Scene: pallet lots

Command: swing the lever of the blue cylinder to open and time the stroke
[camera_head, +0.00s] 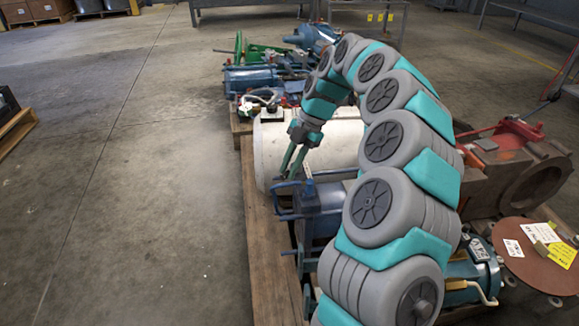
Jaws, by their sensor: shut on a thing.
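The blue cylinder (318,222) lies on the wooden pallet in front of a white tank, partly hidden behind my arm. Thin blue bars, one of which looks like its lever (284,186), stick out at its left end. My gripper (285,175) reaches down from above with two slim green fingers. The fingertips meet the upper blue bar, and the gripper is shut on it. The exact contact is small and hard to make out. The far end of the cylinder is hidden by my arm.
The white tank (268,150) is close behind my fingers. More blue and green machinery (252,78) stands farther back. A red-brown valve body (505,165) and a round brown disc (528,262) are at right. The concrete floor (120,180) left of the pallet edge (262,240) is clear.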

